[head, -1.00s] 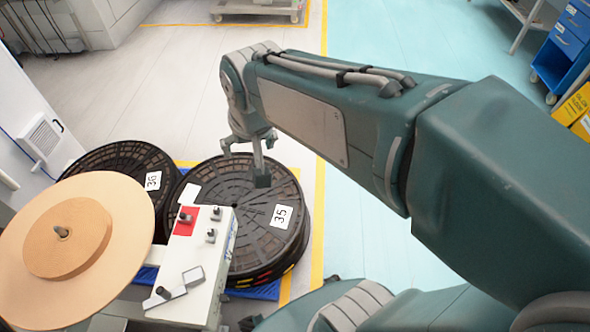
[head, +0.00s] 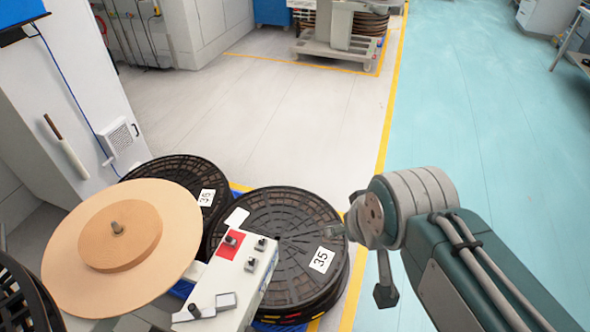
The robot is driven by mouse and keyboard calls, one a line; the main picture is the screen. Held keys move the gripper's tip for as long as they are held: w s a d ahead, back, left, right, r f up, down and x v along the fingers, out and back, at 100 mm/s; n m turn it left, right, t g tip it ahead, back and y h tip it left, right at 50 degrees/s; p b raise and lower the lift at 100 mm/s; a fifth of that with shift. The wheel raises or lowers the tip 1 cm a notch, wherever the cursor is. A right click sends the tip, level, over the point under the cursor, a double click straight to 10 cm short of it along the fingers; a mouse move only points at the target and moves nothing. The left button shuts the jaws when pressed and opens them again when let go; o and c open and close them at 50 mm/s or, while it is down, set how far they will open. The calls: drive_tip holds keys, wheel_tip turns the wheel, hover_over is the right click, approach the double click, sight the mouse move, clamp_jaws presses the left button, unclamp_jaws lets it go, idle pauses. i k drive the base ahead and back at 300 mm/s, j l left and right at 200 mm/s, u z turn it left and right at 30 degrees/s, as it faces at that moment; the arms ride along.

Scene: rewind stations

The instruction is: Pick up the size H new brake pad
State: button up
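No brake pad marked H can be made out in the head view. My gripper (head: 361,264) hangs at the end of my arm, right of the front stack of black reels. Its fingers look spread apart, with nothing seen between them. One finger points down over the floor by the yellow line; the other reaches left towards the reels' edge. Whether it touches the reels cannot be told.
Black reels (head: 272,235) labelled 35 are stacked left of my gripper, with another stack (head: 172,172) behind. A tan roll (head: 165,262) and a white control box (head: 232,292) stand in front. A cabinet (head: 70,90) is at left. Open floor (head: 475,110) lies ahead and right.

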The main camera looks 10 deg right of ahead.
sight(261, 245)
drive_tip(key=i+l+u, duration=0.1)
drive_tip(key=u, duration=0.3)
drive_tip(key=i+l+u, duration=0.1)
drive_tip(key=u, duration=0.3)
